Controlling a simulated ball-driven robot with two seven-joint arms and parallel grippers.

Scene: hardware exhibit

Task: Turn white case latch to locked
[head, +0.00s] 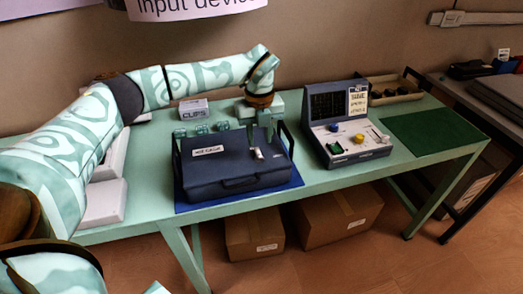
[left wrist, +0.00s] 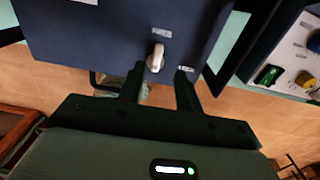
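A dark blue case (head: 228,172) lies closed on the table, with a label on its top left. Its small white latch (head: 257,153) is on the right part of the top; it also shows in the left wrist view (left wrist: 157,58), running nearly along the fingers with a slight tilt. My left gripper (head: 261,133) is over the case, close to the latch. In the left wrist view the gripper (left wrist: 160,69) is open, with the latch's near end in line with the gap between the fingertips. I cannot tell whether they touch. My right gripper is not in view.
The case is on a blue mat (head: 288,184). A control box (head: 345,132) with knobs stands right of it, then a green mat (head: 421,133). A "CLIPS" box (head: 193,110) and small green pieces are behind. Cardboard boxes (head: 340,215) lie below the table.

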